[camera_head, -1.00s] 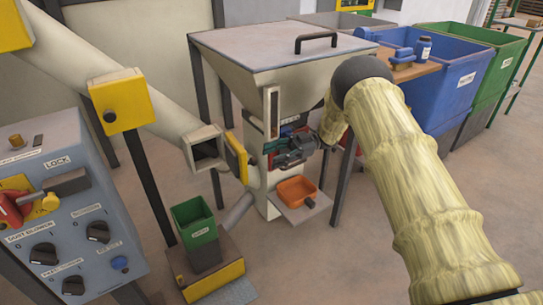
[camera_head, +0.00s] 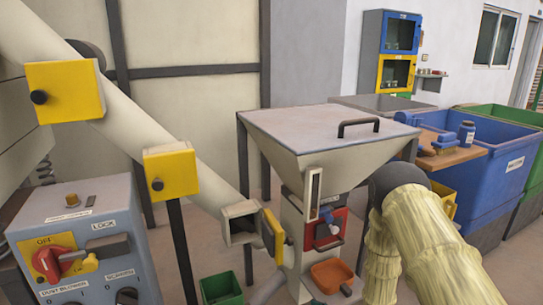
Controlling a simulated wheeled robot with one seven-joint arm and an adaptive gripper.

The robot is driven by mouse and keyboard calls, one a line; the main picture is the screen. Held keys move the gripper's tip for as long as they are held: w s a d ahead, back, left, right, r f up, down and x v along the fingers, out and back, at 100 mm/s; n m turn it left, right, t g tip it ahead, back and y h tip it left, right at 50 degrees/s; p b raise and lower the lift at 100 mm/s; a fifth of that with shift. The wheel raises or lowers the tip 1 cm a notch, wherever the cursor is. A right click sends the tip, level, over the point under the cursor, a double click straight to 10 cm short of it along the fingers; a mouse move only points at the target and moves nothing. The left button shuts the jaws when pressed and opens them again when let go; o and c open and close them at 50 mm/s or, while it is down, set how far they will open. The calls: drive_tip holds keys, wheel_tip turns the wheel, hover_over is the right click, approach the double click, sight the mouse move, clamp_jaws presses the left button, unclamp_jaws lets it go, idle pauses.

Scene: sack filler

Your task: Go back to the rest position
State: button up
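My arm, in a pale yellow sleeve with a dark round joint, rises from the lower right and covers part of the space right of the sack filler. My gripper does not show; I cannot see its fingers or anything in them. The sack filler (camera_head: 322,130) has a cream hopper with a black handle on its lid. On its front is a red panel (camera_head: 328,231) with a blue and a light part on it, uncovered now. An orange tray (camera_head: 331,275) sits below that panel.
A control box (camera_head: 75,235) with a red switch stands at the left. A sloping pipe with yellow boxes (camera_head: 170,172) runs above it. A green bin (camera_head: 221,289) is on the floor. Blue (camera_head: 505,172) and green containers stand at the right, beside a wooden shelf (camera_head: 452,158) holding a blue bottle.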

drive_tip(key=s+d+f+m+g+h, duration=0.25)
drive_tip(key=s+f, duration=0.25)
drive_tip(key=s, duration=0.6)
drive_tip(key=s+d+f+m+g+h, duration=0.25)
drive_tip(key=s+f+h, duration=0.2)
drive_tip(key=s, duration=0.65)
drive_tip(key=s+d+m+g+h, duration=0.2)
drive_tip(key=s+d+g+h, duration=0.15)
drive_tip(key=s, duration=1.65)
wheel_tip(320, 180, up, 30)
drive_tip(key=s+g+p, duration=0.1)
drive_tip(key=p, duration=2.7)
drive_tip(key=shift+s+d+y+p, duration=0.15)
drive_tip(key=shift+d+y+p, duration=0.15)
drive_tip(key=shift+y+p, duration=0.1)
